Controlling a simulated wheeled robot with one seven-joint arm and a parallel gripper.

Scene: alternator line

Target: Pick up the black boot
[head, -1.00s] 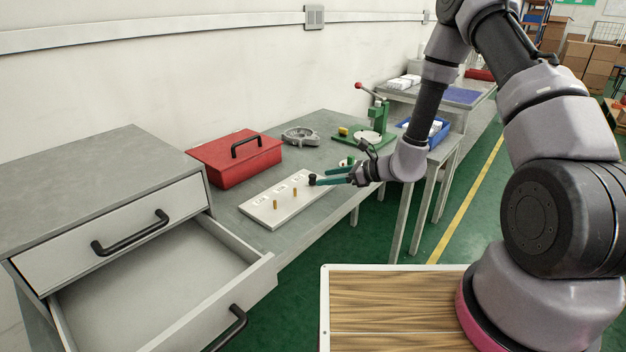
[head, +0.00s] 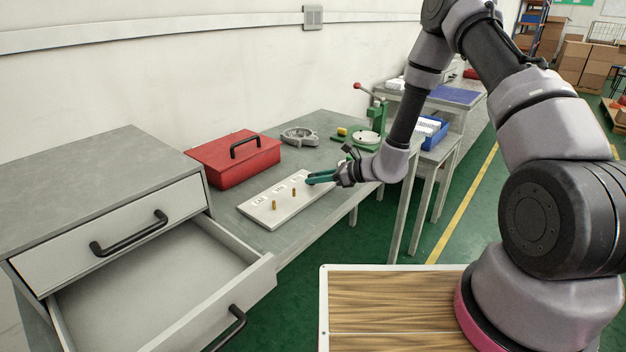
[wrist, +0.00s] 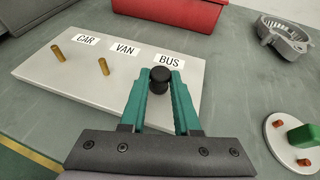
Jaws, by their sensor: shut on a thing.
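The black boot (wrist: 159,80) is a small dark cylinder with a rounded top. In the wrist view it sits between the green fingertips of my gripper (wrist: 160,88), just below the BUS label. My gripper is shut on it. In the head view my gripper (head: 308,179) is at the right end of the white board (head: 264,218), and its fingers hide the boot. I cannot tell whether the boot's base still touches the board (wrist: 80,82). Two brass pegs (wrist: 57,53) (wrist: 104,66) stand near the CAR and VAN labels.
A red box (head: 222,169) with a black handle stands behind the board. A grey metal housing (head: 299,137) and a green press (head: 371,125) are farther back. An open drawer (head: 262,270) juts out at the front left. A blue bin (head: 430,137) stands at the right.

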